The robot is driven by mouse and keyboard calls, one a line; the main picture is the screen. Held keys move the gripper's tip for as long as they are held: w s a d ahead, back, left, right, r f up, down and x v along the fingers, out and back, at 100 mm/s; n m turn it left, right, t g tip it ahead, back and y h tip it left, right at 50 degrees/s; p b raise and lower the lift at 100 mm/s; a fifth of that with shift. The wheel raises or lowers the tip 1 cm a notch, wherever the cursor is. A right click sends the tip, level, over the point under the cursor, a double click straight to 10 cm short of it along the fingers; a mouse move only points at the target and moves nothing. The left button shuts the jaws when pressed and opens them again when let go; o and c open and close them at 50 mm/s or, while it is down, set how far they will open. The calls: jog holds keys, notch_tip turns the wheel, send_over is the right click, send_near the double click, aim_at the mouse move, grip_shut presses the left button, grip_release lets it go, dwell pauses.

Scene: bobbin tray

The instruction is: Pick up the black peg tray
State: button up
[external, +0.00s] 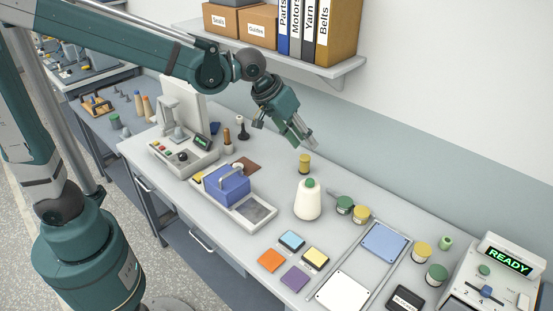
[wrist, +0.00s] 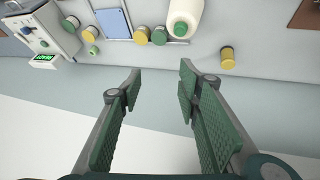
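I cannot pick out a black peg tray with certainty in either view. A small dark rectangular item with pale lettering (external: 405,298) lies at the front edge of the bench in the external view; I cannot tell whether it has pegs. A black upright piece (external: 242,130) stands near the back of the bench. My gripper (external: 307,140) is above the back of the bench, close to the wall. In the wrist view my gripper (wrist: 160,78) is open, with its two fingers apart and nothing between them.
A yellow spool (external: 304,163) and a white cone bottle (external: 308,200) stand below my gripper. A blue box (external: 227,185) sits on a grey tray (external: 262,211). Several coloured squares, spools and the READY machine (external: 508,258) fill the right. A shelf (external: 315,68) holds boxes and binders.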

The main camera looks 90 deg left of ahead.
jog(key=w+a+f+n, duration=0.3)
jog(key=w+a+f, duration=0.55)
jog(key=a, duration=0.25)
jog(key=w+a+f+n, duration=0.3)
jog(key=w+a+f, duration=0.5)
jog(key=w+a, duration=0.15)
jog(key=n+g+h+p, duration=0.1)
jog(key=n+g+p, duration=0.3)
jog(key=g+p, duration=0.2)
send_over(243, 130)
jog(key=a, duration=0.1)
notch_tip(243, 130, down, 7)
jog(key=shift+f, duration=0.1)
jog(key=shift+f, duration=0.15)
jog(key=shift+f, duration=1.15)
